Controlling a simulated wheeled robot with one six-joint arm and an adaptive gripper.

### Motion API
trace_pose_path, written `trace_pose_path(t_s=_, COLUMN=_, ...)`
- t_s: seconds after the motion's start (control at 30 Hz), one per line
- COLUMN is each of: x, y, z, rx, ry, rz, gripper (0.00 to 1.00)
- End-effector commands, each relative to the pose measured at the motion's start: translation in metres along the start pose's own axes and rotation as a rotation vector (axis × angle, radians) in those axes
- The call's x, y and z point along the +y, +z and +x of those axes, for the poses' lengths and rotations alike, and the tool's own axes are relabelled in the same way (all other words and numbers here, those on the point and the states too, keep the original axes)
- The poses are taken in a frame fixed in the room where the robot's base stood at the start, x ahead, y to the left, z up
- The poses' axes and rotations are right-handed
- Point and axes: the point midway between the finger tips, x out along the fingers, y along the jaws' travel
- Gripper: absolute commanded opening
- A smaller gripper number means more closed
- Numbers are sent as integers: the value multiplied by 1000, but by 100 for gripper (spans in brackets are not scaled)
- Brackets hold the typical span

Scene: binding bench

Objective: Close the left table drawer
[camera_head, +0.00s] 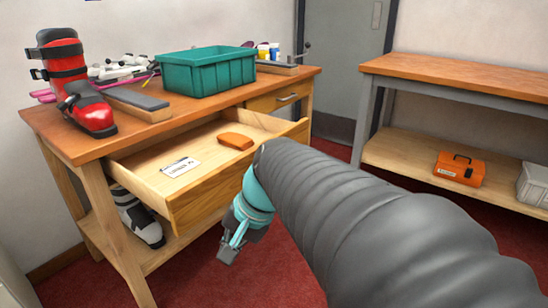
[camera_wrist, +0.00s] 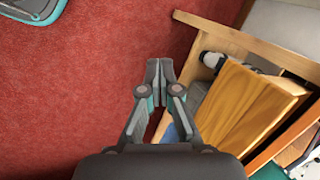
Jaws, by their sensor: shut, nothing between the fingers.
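The left table drawer (camera_head: 225,185) stands pulled out from under the wooden table (camera_head: 58,140). An orange block-like item (camera_head: 236,141) and a white labelled card (camera_head: 180,167) lie inside it. My gripper (camera_head: 227,252) hangs in front of and below the drawer front, apart from it, pointing down toward the red floor. Its fingers are together and empty. In the wrist view the gripper (camera_wrist: 159,72) is over the carpet, with the drawer front (camera_wrist: 238,108) to its right.
A second drawer (camera_head: 275,100) to the right is shut. The tabletop holds a green crate (camera_head: 207,72) and a red ski boot (camera_head: 85,108). A workbench (camera_head: 455,70) with an orange toolbox (camera_head: 459,169) on its lower shelf stands at right. Red carpet lies open in front of the table.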

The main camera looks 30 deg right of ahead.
Motion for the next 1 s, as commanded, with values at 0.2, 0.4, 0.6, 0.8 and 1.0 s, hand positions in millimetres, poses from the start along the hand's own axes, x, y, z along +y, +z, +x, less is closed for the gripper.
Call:
trace_pose_path(t_s=0.2, x=0, y=-84, z=18, rx=-171, ry=-240, rz=595, gripper=0)
trace_pose_path(t_s=0.4, x=27, y=-183, z=1, rx=-327, ry=-534, rz=1065, gripper=0)
trace_pose_path(t_s=0.6, x=85, y=-276, z=-52, rx=-472, ry=-866, rz=1400, gripper=0)
trace_pose_path(t_s=0.8, x=142, y=-325, z=-92, rx=-564, ry=-1100, rz=1547, gripper=0)
trace_pose_path(t_s=1.0, x=154, y=-338, z=-102, rx=-592, ry=-1168, rz=1577, gripper=0)
